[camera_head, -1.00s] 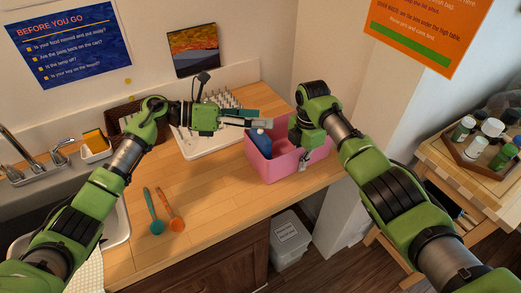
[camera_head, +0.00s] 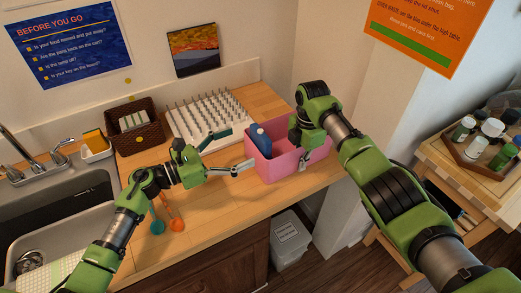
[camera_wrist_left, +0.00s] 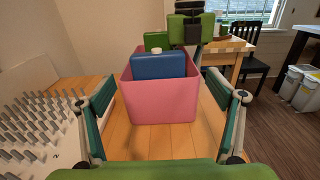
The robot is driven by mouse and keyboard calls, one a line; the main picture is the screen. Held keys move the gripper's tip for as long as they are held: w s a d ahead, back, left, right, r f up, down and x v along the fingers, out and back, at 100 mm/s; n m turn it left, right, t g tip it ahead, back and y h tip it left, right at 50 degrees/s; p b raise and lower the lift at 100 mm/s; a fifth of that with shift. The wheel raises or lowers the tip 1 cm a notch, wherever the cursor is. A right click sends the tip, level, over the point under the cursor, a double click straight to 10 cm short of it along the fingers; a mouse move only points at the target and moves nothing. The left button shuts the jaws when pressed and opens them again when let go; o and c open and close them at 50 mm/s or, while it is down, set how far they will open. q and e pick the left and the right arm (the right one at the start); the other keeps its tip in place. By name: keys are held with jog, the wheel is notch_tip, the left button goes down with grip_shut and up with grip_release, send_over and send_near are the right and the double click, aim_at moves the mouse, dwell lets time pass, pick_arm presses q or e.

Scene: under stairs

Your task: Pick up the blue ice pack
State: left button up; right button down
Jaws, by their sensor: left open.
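The blue ice pack (camera_head: 261,138) stands in the pink bin (camera_head: 272,172) on the wooden counter, its top and white cap showing above the rim. In the left wrist view the ice pack (camera_wrist_left: 158,67) stands upright behind the near wall of the bin (camera_wrist_left: 160,105); its lower part is hidden. My left gripper (camera_head: 240,149) is wide open and empty, just left of the bin, with its fingers pointing towards it. It is apart from the ice pack. My right gripper (camera_head: 304,160) is by the bin's right side, mostly hidden by its own wrist; its fingers are unclear.
A white peg drying rack (camera_head: 212,112) lies behind the left gripper. A brown basket (camera_head: 137,128) and a sink (camera_head: 65,195) are further left. Teal and orange spoons (camera_head: 172,212) lie partly under my left arm. A grey waste bin (camera_head: 290,240) stands on the floor below the counter.

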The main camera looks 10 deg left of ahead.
aim_at(256, 135)
pick_arm(q)
jog(key=x, duration=0.2)
jog(key=shift+w+d, duration=0.25)
jog(key=shift+d, duration=0.1)
jog(key=w+d, duration=0.1)
jog(key=w+d+r, duration=0.1)
jog(key=d, duration=0.1)
jog(key=shift+w+d+r, duration=0.1)
jog(key=shift+w+r, duration=0.05)
jog(key=shift+w, duration=0.25)
jog(key=shift+w+d, duration=0.25)
jog(key=shift+d, duration=0.1)
jog(key=c, duration=1.7)
